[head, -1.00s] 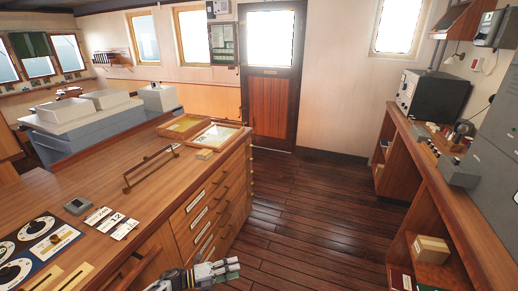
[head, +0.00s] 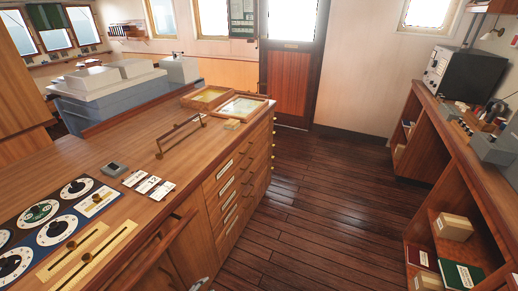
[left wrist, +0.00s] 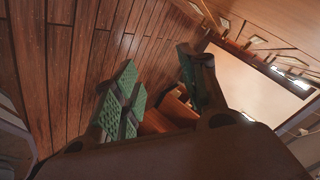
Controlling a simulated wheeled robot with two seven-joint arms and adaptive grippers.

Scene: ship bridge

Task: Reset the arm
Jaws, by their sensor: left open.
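My left gripper (left wrist: 160,80) shows in the left wrist view. Its two fingers, with green ridged pads, stand apart with nothing between them. Behind them are dark floor planks (left wrist: 60,60) and a wooden drawer front. My right gripper is in neither view.
A wooden chart desk (head: 130,160) with drawers (head: 235,180) fills the left, bearing a dial panel (head: 60,225) and shallow wooden trays (head: 245,106). A shelf counter (head: 460,160) stands at right. The plank floor (head: 330,200) between them is clear.

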